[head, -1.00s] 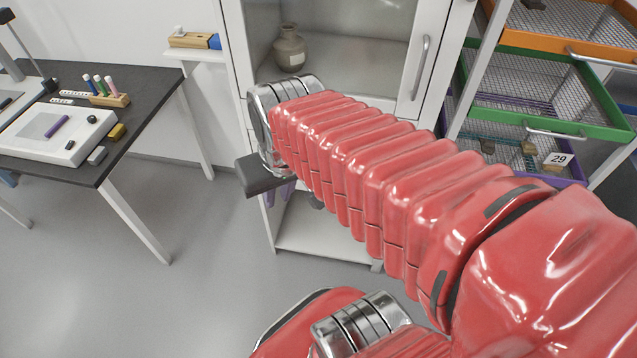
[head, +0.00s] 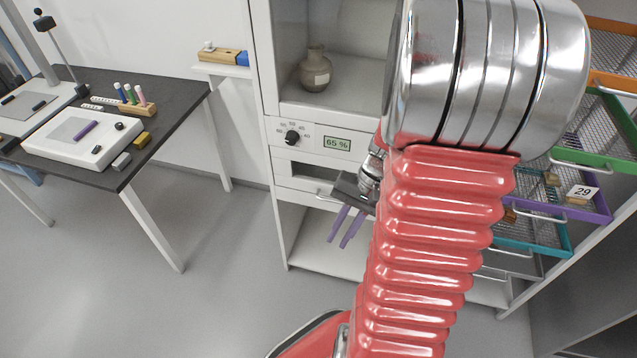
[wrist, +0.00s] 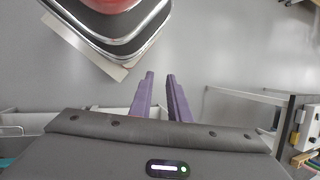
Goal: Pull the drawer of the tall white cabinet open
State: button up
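The tall white cabinet (head: 262,100) stands upright at the centre of the head view, partly hidden by my arm. Its drawer (head: 290,184) is below the dial panel, with a dark gap just above its front. A metal handle (head: 326,197) shows on the drawer front; its right end is hidden behind my gripper. My gripper (head: 340,242) is in front of the cabinet, just right of and below the handle, purple fingers pointing down. The fingers also show apart and empty in the wrist view (wrist: 160,75).
The cabinet has a dial (head: 292,137), a 65 % display (head: 337,143) and a vase (head: 315,70) inside its upper part. A dark table (head: 180,108) with tools stands left. Coloured mesh drawers (head: 540,205) are at right. Floor between table and cabinet is clear.

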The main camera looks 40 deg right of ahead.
jog(key=d+f+m+t+y, duration=0.3)
jog(key=d+f+m+y, duration=0.15)
jog(key=f, duration=0.35)
jog(key=m+t+h, duration=0.5)
jog(key=m+t, duration=0.1)
jog(key=t, duration=0.5)
send_near(337, 202)
jog(key=s+d, duration=0.1)
jog(key=s, duration=0.2)
jog(key=shift+s+d+f+n, duration=0.1)
jog(key=shift+d+n, duration=0.1)
jog(key=shift+n, duration=0.15)
jog(key=x, duration=1.4)
jog(key=shift+a+r, duration=0.1)
jog(key=shift+r, duration=0.15)
